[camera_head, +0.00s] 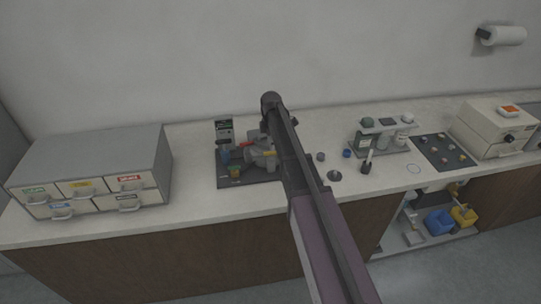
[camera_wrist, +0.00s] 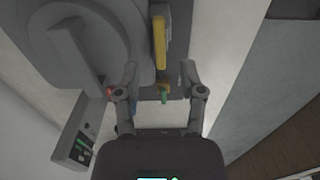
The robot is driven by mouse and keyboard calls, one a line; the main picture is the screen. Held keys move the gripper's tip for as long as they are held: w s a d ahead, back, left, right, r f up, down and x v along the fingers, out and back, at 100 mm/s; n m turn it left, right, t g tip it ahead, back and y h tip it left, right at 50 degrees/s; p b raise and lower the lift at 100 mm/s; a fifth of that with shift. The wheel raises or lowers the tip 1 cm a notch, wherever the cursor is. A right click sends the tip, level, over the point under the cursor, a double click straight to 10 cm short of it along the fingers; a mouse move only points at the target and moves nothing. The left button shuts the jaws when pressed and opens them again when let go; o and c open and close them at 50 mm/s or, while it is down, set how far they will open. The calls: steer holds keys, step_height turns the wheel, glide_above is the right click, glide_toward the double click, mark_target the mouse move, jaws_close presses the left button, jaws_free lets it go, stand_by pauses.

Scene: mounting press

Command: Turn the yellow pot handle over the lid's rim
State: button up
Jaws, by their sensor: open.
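The mounting press (camera_head: 258,158) stands on a dark mat, partly hidden behind my arm in the head view. A small yellow part shows on it, the pot handle (camera_head: 270,153). In the wrist view the yellow handle (camera_wrist: 160,42) points toward my gripper (camera_wrist: 160,74), beside the rim of the round grey lid (camera_wrist: 82,38). A grey bar crosses the lid. My gripper is open, its two fingers spread on either side of the line of the handle's near end. No contact with the handle is visible. The fingers are hidden in the head view.
A green part (camera_wrist: 164,93) shows between the fingers. A control box (camera_wrist: 77,146) with a display is at lower left. In the head view a drawer cabinet (camera_head: 85,170) stands left; a grey device (camera_head: 380,138) and small loose parts lie right. The counter front is clear.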

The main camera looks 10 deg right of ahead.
mark_target(271, 152)
steer(key=shift+f+b, duration=1.75)
steer(key=shift+f, duration=0.3)
jaws_close()
